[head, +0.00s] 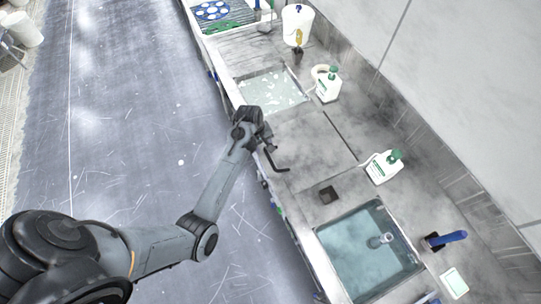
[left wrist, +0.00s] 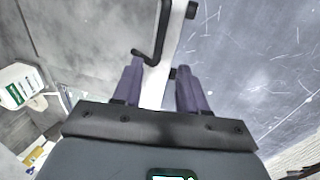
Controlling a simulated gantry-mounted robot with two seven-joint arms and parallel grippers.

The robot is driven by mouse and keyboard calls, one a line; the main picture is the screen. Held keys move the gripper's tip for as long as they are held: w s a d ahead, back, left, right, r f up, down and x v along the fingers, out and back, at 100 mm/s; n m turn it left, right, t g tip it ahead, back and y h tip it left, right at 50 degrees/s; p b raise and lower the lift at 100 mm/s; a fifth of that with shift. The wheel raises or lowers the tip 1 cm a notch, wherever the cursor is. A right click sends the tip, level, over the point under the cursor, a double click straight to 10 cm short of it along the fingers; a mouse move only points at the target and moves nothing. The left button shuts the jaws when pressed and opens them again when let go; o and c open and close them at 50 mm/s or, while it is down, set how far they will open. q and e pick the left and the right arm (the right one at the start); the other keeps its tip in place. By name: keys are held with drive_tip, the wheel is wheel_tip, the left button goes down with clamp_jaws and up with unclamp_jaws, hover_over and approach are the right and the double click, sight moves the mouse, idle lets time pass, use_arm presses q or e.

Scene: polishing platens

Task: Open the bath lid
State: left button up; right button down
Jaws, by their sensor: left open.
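A black bent handle (head: 275,162) stands at the front edge of the counter, by a flat grey panel (head: 310,143) between two basins. I cannot tell for certain whether this panel is the bath lid; it looks flat and closed. The handle also shows in the left wrist view (left wrist: 157,38), just beyond the fingertips. My left gripper (head: 265,138) is over the counter's front edge, close to the handle. In the left wrist view its two fingers (left wrist: 159,78) are apart with nothing held between them. My right gripper is not in view.
A near basin (head: 335,245) holds clear liquid, and a far basin (head: 262,92) holds liquid with pale pieces. White bottles with green caps (head: 384,166) stand along the back, near the wall.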

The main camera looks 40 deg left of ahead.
sight(269, 157)
use_arm(q)
drive_tip(key=f, duration=0.3)
drive_tip(key=w+f, duration=0.1)
drive_tip(key=f, duration=0.2)
drive_tip(key=d+f, duration=0.1)
drive_tip(key=f, duration=0.2)
drive_tip(key=shift+w+f, duration=0.2)
drive_tip(key=shift+w, duration=0.15)
drive_tip(key=shift+c, duration=0.2)
clamp_jaws()
